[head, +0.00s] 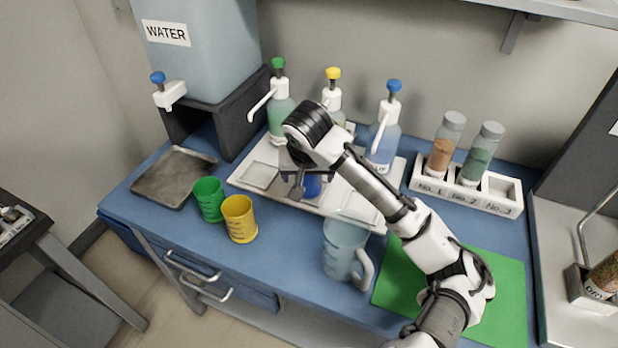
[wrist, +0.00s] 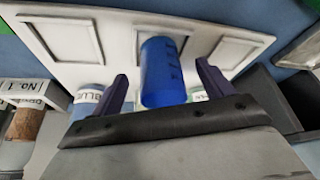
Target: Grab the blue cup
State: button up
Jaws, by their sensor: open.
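The blue cup (head: 312,185) stands on the white tray (head: 340,204) in the head view, partly hidden behind my gripper (head: 300,182). In the wrist view the blue cup (wrist: 162,72) shows between the two fingers of my gripper (wrist: 158,80), with a gap on each side. My gripper is open and holds nothing. The fingers appear close to the cup; I see no contact.
A green cup (head: 209,200) and a yellow cup (head: 239,220) stand left of the tray. Pump bottles, including a blue one (head: 384,140), stand behind. A clear pitcher (head: 343,250) is in front, and a vial rack (head: 466,192) is at right.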

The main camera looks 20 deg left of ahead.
aim_at(309, 179)
jog(key=w+f, duration=0.1)
jog(key=f+p, duration=0.1)
jog(key=w+f, duration=0.1)
jog(key=shift+w+a+f, duration=0.4)
jog(key=shift+w+f, duration=0.05)
jog(key=shift+f, duration=0.3)
jog(key=c, duration=1.2)
jog(key=shift+c, duration=0.2)
jog(key=shift+r+p, duration=0.2)
jog(key=shift+p, duration=0.15)
